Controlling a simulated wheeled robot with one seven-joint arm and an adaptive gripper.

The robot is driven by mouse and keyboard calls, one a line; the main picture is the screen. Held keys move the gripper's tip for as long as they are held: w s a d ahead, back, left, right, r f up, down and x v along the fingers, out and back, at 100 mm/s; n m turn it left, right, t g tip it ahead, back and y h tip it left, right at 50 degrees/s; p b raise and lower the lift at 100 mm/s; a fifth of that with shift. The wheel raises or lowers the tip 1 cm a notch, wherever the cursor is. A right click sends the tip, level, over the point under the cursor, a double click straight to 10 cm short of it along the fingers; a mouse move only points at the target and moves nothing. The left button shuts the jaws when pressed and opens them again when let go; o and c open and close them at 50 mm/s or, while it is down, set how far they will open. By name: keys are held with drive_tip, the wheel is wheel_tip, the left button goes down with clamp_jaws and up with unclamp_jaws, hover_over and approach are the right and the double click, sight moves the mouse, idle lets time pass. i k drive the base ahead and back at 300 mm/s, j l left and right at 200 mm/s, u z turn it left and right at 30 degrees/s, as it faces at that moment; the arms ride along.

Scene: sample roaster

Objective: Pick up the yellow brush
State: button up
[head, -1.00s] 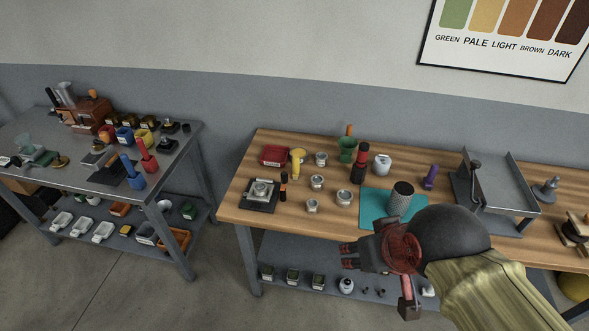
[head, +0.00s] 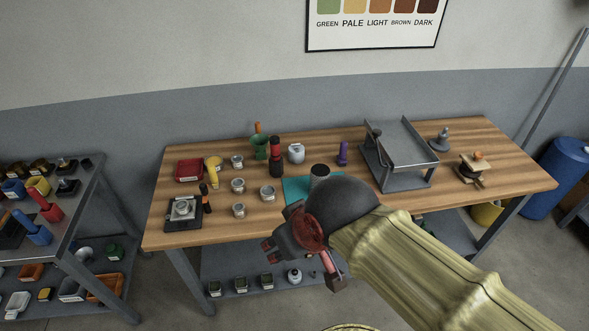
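The yellow brush (head: 212,174), as far as its small shape shows, is at the back left of the wooden table, just right of a red tray. It has a wider pale yellow top and a narrower lower part. My gripper (head: 270,251) is in front of the table's front edge, to the right of the brush and nearer to me, well apart from it. The gripper's fingers point left. They are small and dark, and whether they are open or shut is not clear. I see nothing held between them.
Around the brush on the wooden table (head: 340,211) are the red tray (head: 189,170), several small jars, a black-and-orange tool (head: 206,199) and a scale (head: 182,210). A green cup (head: 260,148) and red-black grinder (head: 275,153) stand further right. A metal table (head: 75,215) is at left.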

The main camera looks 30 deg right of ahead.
sight(211, 168)
drive_tip(key=i+j+z, duration=0.2)
drive_tip(key=i, duration=0.35)
drive_tip(key=i+j+z, duration=0.2)
drive_tip(key=i+j, duration=0.3)
